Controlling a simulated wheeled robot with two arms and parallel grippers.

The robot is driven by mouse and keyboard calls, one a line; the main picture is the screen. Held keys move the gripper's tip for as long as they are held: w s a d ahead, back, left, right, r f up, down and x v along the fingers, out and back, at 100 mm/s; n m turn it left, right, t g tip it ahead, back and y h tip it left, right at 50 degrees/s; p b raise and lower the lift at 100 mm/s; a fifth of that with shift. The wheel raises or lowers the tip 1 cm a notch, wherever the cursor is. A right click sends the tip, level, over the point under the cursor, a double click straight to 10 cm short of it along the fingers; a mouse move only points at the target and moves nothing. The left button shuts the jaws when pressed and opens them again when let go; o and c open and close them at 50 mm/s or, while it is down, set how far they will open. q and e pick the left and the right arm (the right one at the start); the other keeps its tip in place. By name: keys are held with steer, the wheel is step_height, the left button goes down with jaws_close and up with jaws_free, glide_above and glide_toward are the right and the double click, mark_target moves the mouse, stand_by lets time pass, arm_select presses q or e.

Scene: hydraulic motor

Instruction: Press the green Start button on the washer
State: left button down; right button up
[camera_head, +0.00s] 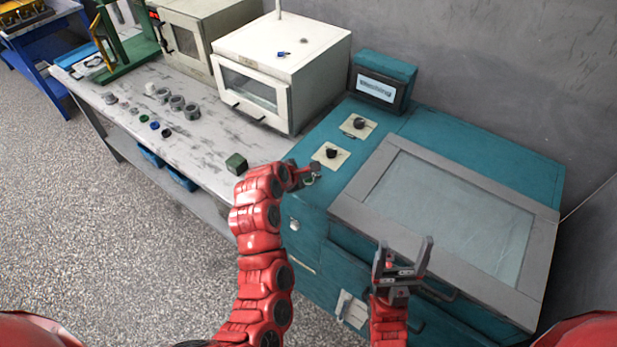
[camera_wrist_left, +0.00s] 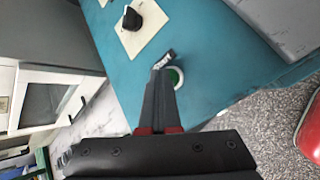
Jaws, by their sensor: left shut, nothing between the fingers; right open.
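The washer (camera_head: 302,215) is a teal cabinet with a large grey-framed window lid. Its green Start button (camera_wrist_left: 177,76), in a white ring, sits near the washer's edge in the left wrist view, partly hidden by my fingers. In the head view a bit of the ring (camera_head: 311,181) shows beside my left gripper. My left gripper (camera_head: 305,172) is shut and empty, with its fingertips (camera_wrist_left: 163,63) at the button; I cannot tell whether they touch it. My right gripper (camera_head: 403,256) is open and empty in front of the washer lid.
Two black knobs on cream plates (camera_head: 331,154) (camera_head: 358,127) stand behind the button. A display (camera_head: 377,88) appears to read "Washing". A white oven (camera_head: 281,65) and a workbench (camera_head: 205,140) with small parts and a green cube (camera_head: 237,164) lie left.

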mark_target(305, 181)
arm_select(q)
steer(key=shift+r+p, duration=0.5)
steer(key=shift+r, duration=0.25)
steer(key=shift+r+p, duration=1.45)
steer(key=shift+r, duration=1.1)
steer(key=shift+f, duration=0.1)
